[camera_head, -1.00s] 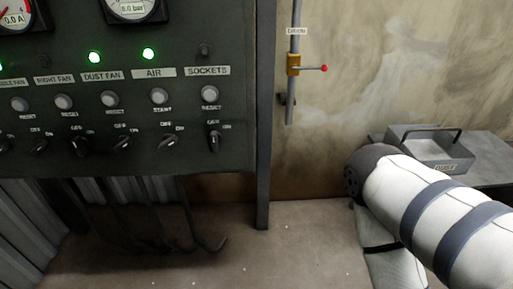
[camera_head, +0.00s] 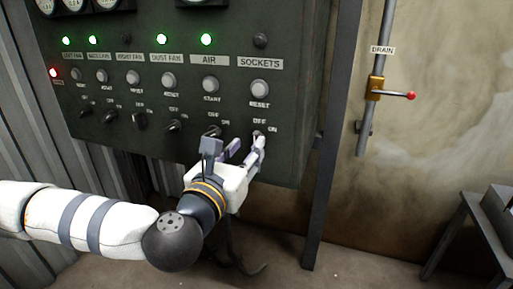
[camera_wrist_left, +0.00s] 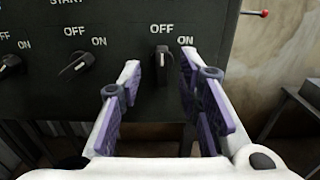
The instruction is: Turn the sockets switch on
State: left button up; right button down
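The sockets switch (camera_wrist_left: 162,66) is a dark rotary knob at the lower right of the control panel, under the SOCKETS label (camera_head: 260,63). In the left wrist view its pointer is upright, toward OFF. In the head view it is partly hidden by a finger. The sockets lamp (camera_head: 260,41) is dark. My left gripper (camera_head: 236,146) is open at the panel. In the left wrist view its two fingers (camera_wrist_left: 160,72) stand apart on either side of the switch, with visible gaps and nothing held. My right gripper is not in view.
The air switch (camera_wrist_left: 81,61) is just left of the left finger. The sockets reset button (camera_head: 260,89) is above the switch. A drain pipe with a red-tipped valve lever (camera_head: 393,95) is on the right wall. A metal table (camera_head: 470,235) stands at lower right.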

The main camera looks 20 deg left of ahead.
aim_at(255, 138)
pick_arm(q)
jog(key=w, duration=0.4)
jog(key=shift+w+d, duration=0.15)
jog(key=shift+w, duration=0.1)
jog(key=shift+s, duration=0.1)
grip_shut()
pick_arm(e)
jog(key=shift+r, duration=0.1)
